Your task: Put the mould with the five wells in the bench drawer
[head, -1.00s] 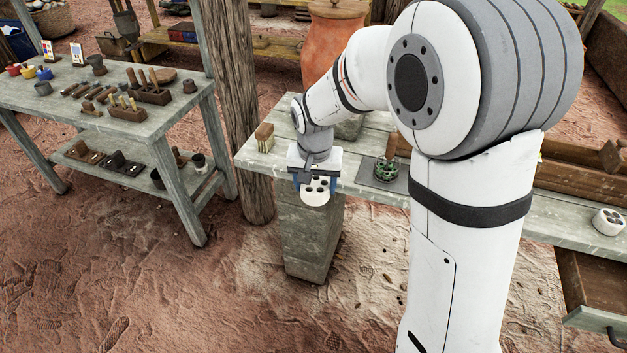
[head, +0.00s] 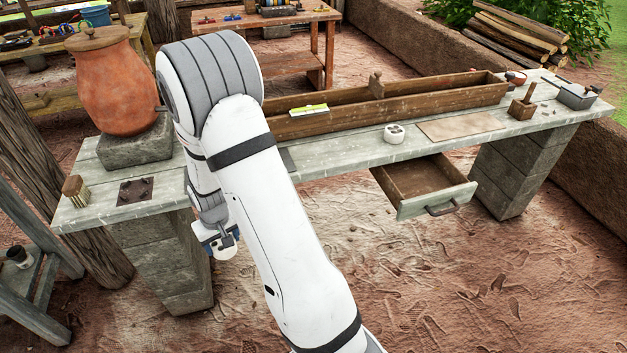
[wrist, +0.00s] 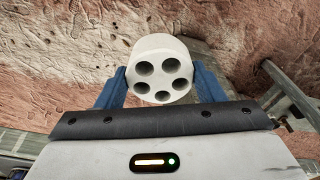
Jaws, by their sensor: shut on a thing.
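The mould with the five wells (wrist: 162,68) is a white round block with dark holes in its face. My gripper (wrist: 160,88) is shut on it, with a blue finger at each side. In the head view my gripper (head: 224,246) hangs in front of the bench's left part, and little of the mould can be made out there. The bench drawer (head: 430,190) stands pulled out under the bench's middle, to the right of my gripper. Its inside looks empty, and its grey front has a handle.
Another white mould with holes (head: 395,134) stands on the bench (head: 340,152) above the drawer, beside a tan board (head: 460,126). A long wooden trough (head: 440,97) runs along the back. A stone pier (head: 515,175) stands right of the drawer. The ground in front is clear.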

